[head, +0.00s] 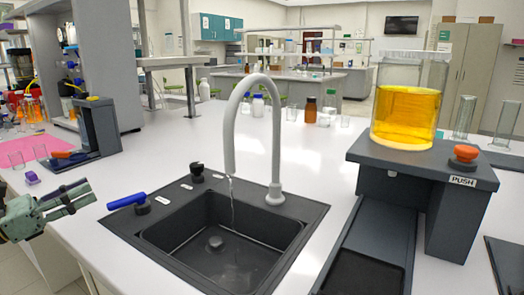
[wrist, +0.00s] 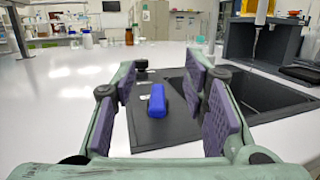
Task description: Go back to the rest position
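My gripper (head: 82,197) is at the left edge of the head view, just left of the sink's blue lever (head: 127,200). In the wrist view my gripper (wrist: 163,78) is open, its purple-padded fingers wide apart with nothing between them. The blue lever (wrist: 157,100) shows ahead in the gap, apart from the pads. It is mounted on the rim of the black sink (head: 303,212). A thin stream of water (head: 232,200) falls from the grey curved faucet (head: 277,130) into the basin.
A dark stand (head: 463,215) with an orange PUSH button (head: 466,153) carries a vessel of yellow liquid (head: 404,115) at right. A small dark device (head: 98,125) and pink mat (head: 38,146) are at left. The white bench behind the sink is largely clear, with bottles farther back.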

